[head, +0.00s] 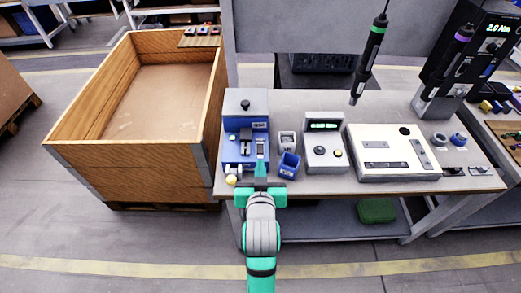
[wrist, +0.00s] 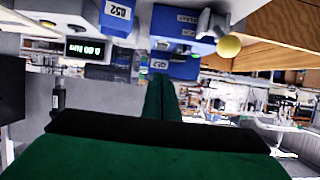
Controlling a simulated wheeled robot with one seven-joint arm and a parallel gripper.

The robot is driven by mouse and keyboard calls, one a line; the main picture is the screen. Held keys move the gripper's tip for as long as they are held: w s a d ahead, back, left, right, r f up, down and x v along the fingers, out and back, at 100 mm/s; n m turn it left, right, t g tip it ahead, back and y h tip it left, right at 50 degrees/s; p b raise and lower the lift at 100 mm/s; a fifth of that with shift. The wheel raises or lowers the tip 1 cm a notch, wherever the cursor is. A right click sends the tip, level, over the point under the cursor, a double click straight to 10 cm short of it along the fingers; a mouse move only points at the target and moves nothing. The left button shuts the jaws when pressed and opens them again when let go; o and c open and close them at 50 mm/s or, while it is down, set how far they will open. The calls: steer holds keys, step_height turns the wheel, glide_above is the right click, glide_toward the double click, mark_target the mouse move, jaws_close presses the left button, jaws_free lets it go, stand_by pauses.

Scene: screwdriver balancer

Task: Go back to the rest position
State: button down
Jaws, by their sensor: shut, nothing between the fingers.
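My gripper (head: 260,165) is at the front left of the workbench (head: 460,181), in front of the blue fixture (head: 231,150). Its green fingers are together with nothing between them; they also show closed in the wrist view (wrist: 160,95). I cannot tell whether the fingertips touch the fixture. In the wrist view the blue fixture (wrist: 184,22) with its yellow knob (wrist: 229,46) appears upside down beyond the fingers. The screwdriver (head: 370,58) with a green band hangs upright above the bench, well apart from my gripper.
A small blue bin (head: 289,165) stands just right of my gripper. A display box (head: 324,148) and a white panel (head: 392,152) are further right. A second driver (head: 448,60) stands at the back right. A large wooden crate (head: 125,173) is left. The floor in front is clear.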

steer(key=s+f, duration=1.1)
steer(key=s, duration=0.5)
steer(key=s+r+t, duration=0.1)
steer(key=s, duration=1.8)
steer(key=shift+a+t, duration=0.15)
steer(key=shift+t, duration=0.15)
